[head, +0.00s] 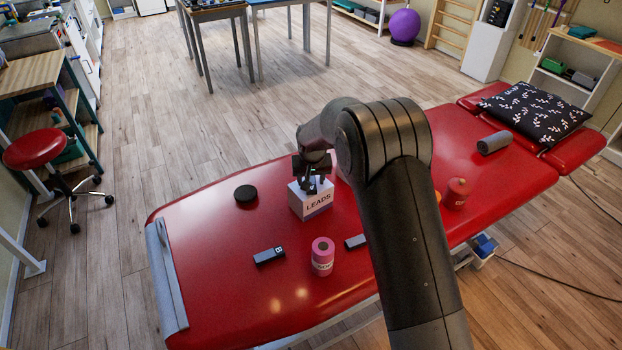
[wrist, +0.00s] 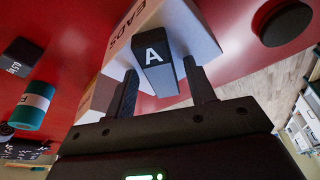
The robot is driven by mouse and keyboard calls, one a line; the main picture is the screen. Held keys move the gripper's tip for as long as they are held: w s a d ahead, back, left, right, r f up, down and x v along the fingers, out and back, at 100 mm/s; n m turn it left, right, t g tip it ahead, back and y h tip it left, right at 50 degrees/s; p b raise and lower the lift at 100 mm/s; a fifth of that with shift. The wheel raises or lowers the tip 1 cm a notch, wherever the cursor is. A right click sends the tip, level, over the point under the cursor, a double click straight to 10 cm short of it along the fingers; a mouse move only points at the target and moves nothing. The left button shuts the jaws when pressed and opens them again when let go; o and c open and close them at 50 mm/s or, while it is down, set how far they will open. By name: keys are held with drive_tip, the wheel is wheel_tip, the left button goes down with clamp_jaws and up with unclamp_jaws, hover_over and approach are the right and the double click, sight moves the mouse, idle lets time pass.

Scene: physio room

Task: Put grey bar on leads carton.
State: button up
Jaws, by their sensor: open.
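The leads carton (head: 317,204), white with a purple band and the word LEADS, stands on the red treatment table. In the wrist view the carton (wrist: 190,32) fills the upper middle. A dark grey bar (wrist: 153,76) with a white A on its end lies against the carton's top face, between my fingers. My gripper (head: 311,187) is right over the carton, and its fingers (wrist: 161,72) stand apart on either side of the bar, with gaps visible. In the head view my gripper mostly hides this bar.
The red table (head: 215,235) also holds a grey bar marked B (head: 269,256), a pink roll (head: 322,257), another grey bar (head: 356,241), a black disc (head: 245,193) and a red canister (head: 456,193). A grey roll (head: 494,142) and patterned pillow (head: 535,112) lie farther right. The table's left part is mostly clear.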

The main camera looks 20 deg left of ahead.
sight(312, 189)
drive_tip(key=v, duration=1.2)
drive_tip(key=shift+r, duration=0.15)
drive_tip(key=shift+d, duration=0.1)
drive_tip(key=s+d+r+m, duration=0.1)
drive_tip(key=s+d+r, duration=0.35)
drive_tip(key=d, duration=0.35)
drive_tip(key=s+d+r+t, duration=0.1)
drive_tip(key=s+d+r, duration=0.3)
drive_tip(key=d+r, duration=0.25)
drive_tip(key=s+d+r+m, duration=0.1)
drive_tip(key=s+d+r, duration=0.35)
drive_tip(key=d, duration=0.45)
drive_tip(key=s+d+m+t, duration=0.1)
drive_tip(key=s+d, duration=0.5)
drive_tip(key=s, duration=0.4)
drive_tip(key=s+d+m+h, duration=0.1)
drive_tip(key=s+d, duration=0.5)
drive_tip(key=s, duration=0.4)
drive_tip(key=shift+d+f+t, duration=0.25)
drive_tip(key=shift+t, duration=0.15)
